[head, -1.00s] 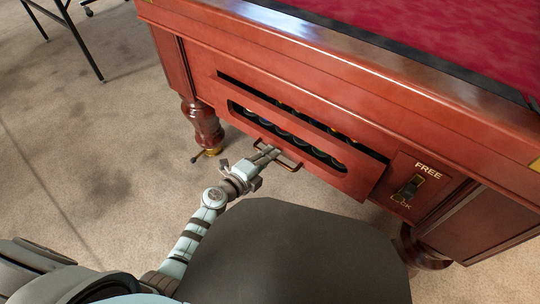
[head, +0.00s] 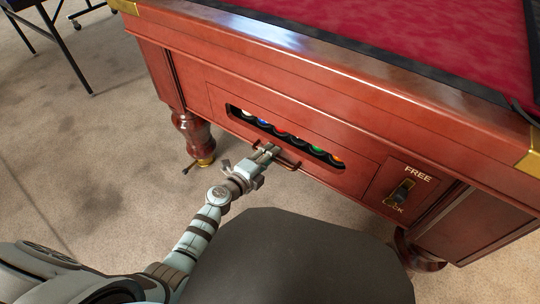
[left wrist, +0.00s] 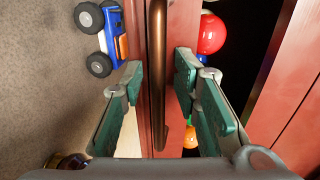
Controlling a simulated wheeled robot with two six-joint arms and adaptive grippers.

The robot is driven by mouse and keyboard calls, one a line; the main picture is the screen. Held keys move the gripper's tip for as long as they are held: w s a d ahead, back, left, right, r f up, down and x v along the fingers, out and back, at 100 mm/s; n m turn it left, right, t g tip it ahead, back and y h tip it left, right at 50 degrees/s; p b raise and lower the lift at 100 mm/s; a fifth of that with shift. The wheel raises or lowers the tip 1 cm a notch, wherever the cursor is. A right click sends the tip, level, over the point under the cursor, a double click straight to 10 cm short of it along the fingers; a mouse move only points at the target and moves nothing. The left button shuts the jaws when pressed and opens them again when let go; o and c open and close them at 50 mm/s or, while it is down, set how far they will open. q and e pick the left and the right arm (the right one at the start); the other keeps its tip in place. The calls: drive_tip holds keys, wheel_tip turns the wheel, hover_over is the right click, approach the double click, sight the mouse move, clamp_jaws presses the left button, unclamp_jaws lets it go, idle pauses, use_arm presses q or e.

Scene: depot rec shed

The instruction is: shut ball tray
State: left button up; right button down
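The ball tray (head: 352,178) is a red-brown wooden front in the side of the pool table, with a dark slot showing several coloured balls. Its front looks level with the panel around it. A bar handle (head: 290,165) sits below the slot. My left gripper (head: 271,150) is at this handle. In the left wrist view, its green-padded fingers (left wrist: 158,75) stand apart on either side of the handle (left wrist: 157,60), with gaps between. A red ball (left wrist: 211,34) and an orange ball (left wrist: 190,137) show in the slot there. My right gripper is out of view.
A FREE/LOCK switch panel (head: 402,194) is right of the tray. A turned table leg (head: 194,134) stands at left. A blue toy truck (left wrist: 103,35) shows on the floor in the left wrist view. Carpet at left is mostly clear.

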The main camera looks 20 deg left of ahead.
use_arm(q)
drive_tip(key=shift+s, duration=0.15)
drive_tip(key=v, duration=1.1)
drive_tip(key=shift+s+a, duration=0.15)
drive_tip(key=shift+s, duration=0.2)
drive_tip(key=shift+r, duration=0.15)
